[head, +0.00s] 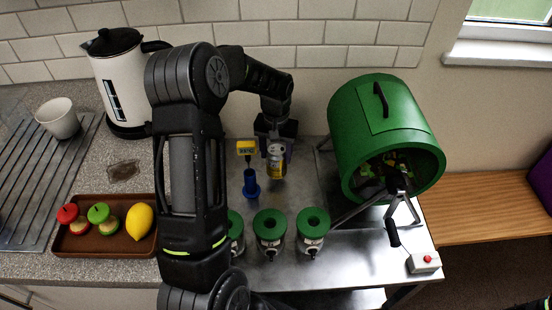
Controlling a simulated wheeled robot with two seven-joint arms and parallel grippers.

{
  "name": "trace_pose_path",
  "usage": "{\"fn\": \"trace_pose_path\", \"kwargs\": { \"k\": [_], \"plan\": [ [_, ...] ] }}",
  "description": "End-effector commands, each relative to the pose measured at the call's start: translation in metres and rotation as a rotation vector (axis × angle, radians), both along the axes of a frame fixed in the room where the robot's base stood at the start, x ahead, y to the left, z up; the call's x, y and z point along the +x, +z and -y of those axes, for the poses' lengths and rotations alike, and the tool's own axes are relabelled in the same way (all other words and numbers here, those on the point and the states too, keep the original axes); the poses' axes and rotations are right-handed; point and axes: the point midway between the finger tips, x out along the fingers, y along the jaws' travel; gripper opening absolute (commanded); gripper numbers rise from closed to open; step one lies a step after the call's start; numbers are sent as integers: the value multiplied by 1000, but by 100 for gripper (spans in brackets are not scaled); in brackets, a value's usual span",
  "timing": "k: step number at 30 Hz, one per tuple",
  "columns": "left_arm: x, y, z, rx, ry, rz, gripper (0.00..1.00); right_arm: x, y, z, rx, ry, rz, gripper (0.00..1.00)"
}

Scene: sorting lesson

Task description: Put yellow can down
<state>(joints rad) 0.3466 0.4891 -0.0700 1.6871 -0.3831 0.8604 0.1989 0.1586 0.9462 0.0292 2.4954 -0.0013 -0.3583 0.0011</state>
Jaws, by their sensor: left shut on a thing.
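The yellow can (276,166) is small and upright, with a pale part on its side. My left gripper (275,143) reaches down from above and is shut on it, hiding its top. The can is over the back part of the metal table (311,188). I cannot tell whether its base touches the table. My right gripper is not in view.
Left of the can are a blue stand (250,186) and a yellow sign (246,147). Several green-topped jars (313,222) line the front. A green drum (385,125) stands right, a kettle (118,85) and fruit tray (105,243) left. Bare metal lies right of the can.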

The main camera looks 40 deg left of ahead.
Motion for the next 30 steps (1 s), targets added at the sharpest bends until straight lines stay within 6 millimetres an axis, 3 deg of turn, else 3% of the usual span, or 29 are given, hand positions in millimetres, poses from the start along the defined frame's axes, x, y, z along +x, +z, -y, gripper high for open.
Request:
{"fn": "trace_pose_path", "kwargs": {
  "k": [6, 17, 18, 26, 30],
  "plan": [
    [-1, -27, 0, -1, -1, -2, 0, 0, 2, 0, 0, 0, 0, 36],
    [0, -32, 0, 0, -1, 0, 0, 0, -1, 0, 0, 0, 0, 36],
    [0, -32, 0, 0, -1, 0, 58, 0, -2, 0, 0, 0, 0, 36],
    [0, -31, 0, 0, 0, 0, 79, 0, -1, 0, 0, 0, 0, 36],
    [0, -31, 0, 0, 0, 0, 79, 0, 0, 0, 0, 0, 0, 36]
  ]
}}
